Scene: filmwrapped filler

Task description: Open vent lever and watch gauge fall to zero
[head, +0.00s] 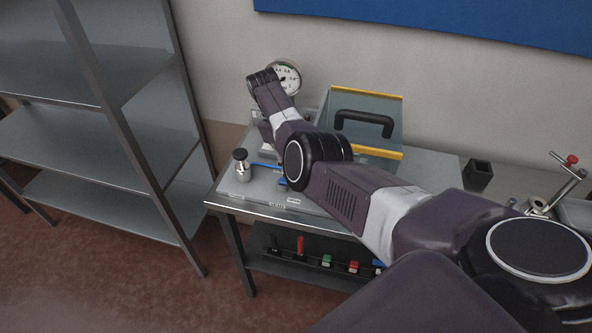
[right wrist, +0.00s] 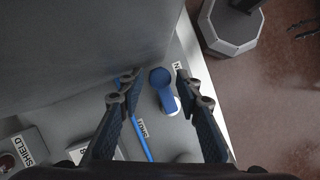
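The round gauge (head: 286,78) stands at the back of the table in the head view; my right arm partly covers it and I cannot read its needle. A blue lever with a round end (right wrist: 161,82) lies between the spread fingers of my right gripper (right wrist: 157,77) in the right wrist view. The gripper is open, and I see no finger closed on the lever. In the head view a bit of blue (head: 282,182) shows beside my right arm, which hides the gripper there. My left gripper is out of view.
A clear cover with yellow edges and a black handle (head: 362,122) stands behind my right arm. A silver knob with a black top (head: 242,168) sits at the table's left. A blue tube (right wrist: 137,137) runs beside the lever. Metal shelving (head: 95,110) stands left.

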